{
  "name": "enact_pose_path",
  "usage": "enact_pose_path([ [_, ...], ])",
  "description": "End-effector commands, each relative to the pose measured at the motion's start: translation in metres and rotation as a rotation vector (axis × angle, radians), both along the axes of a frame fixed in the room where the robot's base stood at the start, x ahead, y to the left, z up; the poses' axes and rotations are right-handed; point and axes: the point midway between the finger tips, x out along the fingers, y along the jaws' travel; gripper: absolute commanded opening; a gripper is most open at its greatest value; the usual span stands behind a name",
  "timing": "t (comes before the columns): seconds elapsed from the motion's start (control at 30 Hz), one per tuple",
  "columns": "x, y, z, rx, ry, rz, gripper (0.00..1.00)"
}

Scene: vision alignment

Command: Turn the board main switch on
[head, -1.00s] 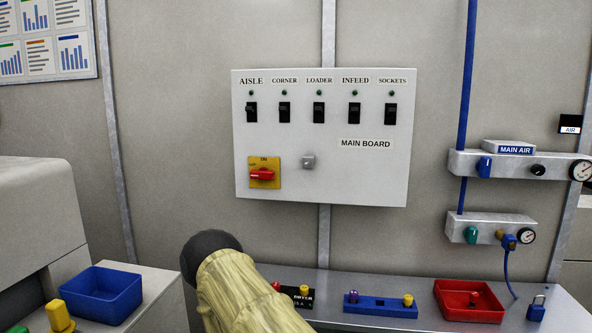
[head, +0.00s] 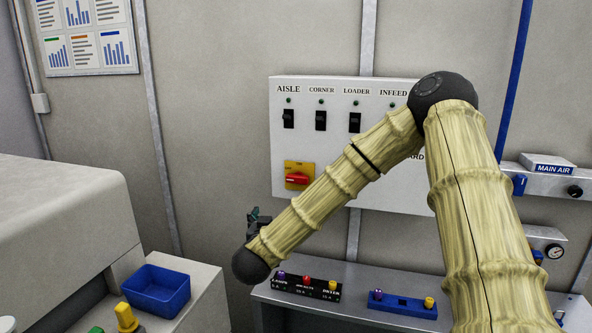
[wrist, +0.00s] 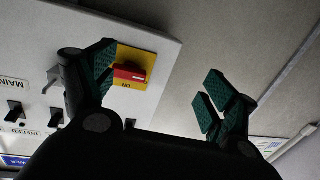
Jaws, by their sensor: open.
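The main board (head: 390,198) is a pale panel on the wall, partly covered by my arm in the head view. Its main switch (head: 298,179) is a red rotary handle on a yellow plate at lower left. The handle lies roughly horizontal, with ON marked on the plate's top edge in the earlier view. The wrist view shows the red handle (wrist: 130,74) beside the left finger, toward the gap between the fingers. My gripper (wrist: 160,84) is open and empty. In the head view my gripper (head: 258,220) is low and left of the switch, partly hidden; contact cannot be told.
Black toggle switches (head: 321,120) line the board's top. Below is a bench with a fuse strip (head: 306,288) and a blue block (head: 402,304). A blue bin (head: 156,290) stands at left. Main air units (head: 545,180) are at right.

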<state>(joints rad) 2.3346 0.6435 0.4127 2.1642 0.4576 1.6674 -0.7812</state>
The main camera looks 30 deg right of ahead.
Motion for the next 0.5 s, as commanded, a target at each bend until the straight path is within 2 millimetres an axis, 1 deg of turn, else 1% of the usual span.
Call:
enact_pose_path([
  [0.03,-0.001,-0.012,0.029,-0.006,-0.025,-0.042,0.86],
  [0.1,-0.002,-0.022,0.053,-0.014,-0.045,-0.088,0.86],
  [0.2,-0.005,-0.032,0.071,-0.021,-0.061,-0.126,0.86],
  [0.27,-0.004,-0.035,0.076,-0.024,-0.065,-0.137,0.86],
  [0.37,0.0,-0.041,0.077,-0.023,-0.065,-0.142,0.86],
  [0.5,0.011,-0.055,0.077,-0.023,-0.065,-0.142,0.86],
])
